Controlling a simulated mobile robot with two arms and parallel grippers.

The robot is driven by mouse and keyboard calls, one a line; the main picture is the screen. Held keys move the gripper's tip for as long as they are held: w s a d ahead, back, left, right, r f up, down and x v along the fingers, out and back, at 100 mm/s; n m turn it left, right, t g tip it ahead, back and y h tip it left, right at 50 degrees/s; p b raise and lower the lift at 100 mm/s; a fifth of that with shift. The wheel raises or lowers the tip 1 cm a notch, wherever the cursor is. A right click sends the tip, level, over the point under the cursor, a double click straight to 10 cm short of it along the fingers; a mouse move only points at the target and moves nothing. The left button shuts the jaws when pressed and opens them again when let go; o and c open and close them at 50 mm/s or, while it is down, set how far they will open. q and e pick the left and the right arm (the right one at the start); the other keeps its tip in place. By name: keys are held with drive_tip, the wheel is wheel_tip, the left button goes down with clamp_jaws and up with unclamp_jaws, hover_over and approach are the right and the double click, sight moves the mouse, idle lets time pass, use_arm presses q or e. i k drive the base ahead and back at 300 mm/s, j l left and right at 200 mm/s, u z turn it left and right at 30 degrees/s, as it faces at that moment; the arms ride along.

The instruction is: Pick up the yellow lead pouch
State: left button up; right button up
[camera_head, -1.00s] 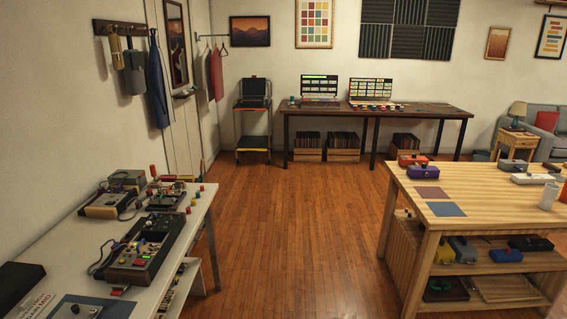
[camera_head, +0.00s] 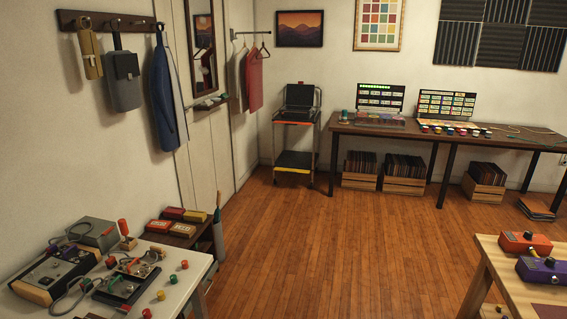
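A narrow mustard-yellow pouch (camera_head: 88,53) hangs from the dark wall rack (camera_head: 108,21) at the upper left. It looks like the yellow lead pouch. A wider grey pouch (camera_head: 123,80) hangs just to its right, and a dark blue garment (camera_head: 165,95) hangs farther right on the same rack. Neither of my grippers is in view.
Below the rack, a white bench (camera_head: 188,288) holds electronic boxes and coloured knobs. A small dark stand (camera_head: 205,236) with red and yellow boxes is behind it. A wooden workbench (camera_head: 492,262) is at lower right. The wooden floor (camera_head: 320,250) between is clear.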

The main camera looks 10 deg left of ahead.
sight(193, 215)
drive_tip(key=i+l+u, duration=0.25)
drive_tip(key=i+u, duration=0.2)
drive_tip(key=i+l+u, duration=0.85)
drive_tip(key=i+l, duration=0.35)
drive_tip(key=i, duration=0.2)
drive_tip(key=i+l, duration=0.35)
drive_tip(key=i, duration=0.2)
drive_tip(key=i+l, duration=0.75)
drive_tip(key=i, duration=0.3)
